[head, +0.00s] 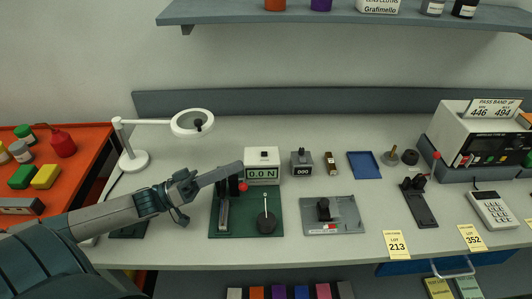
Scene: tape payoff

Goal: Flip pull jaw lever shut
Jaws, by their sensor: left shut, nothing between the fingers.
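A green base plate (246,229) on the bench carries a small black and grey clamp-like fixture (223,207) at its left. A red ball knob (243,187), which looks like the pull jaw lever's end, shows at the fixture's upper right. My left gripper (238,167) is shut and empty. Its fingertips are just above the red knob in the picture; I cannot tell whether they touch. The fingers partly hide the top of the fixture, and the lever's arm is hard to make out. My right gripper is not in view.
A white display box (263,158) stands behind the plate, close to my fingertips. A black disc with a pale upright rod (266,222) is on the plate's right. A grey plate fixture (332,215) lies further right. A magnifier lamp (192,123) stands behind my left arm.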

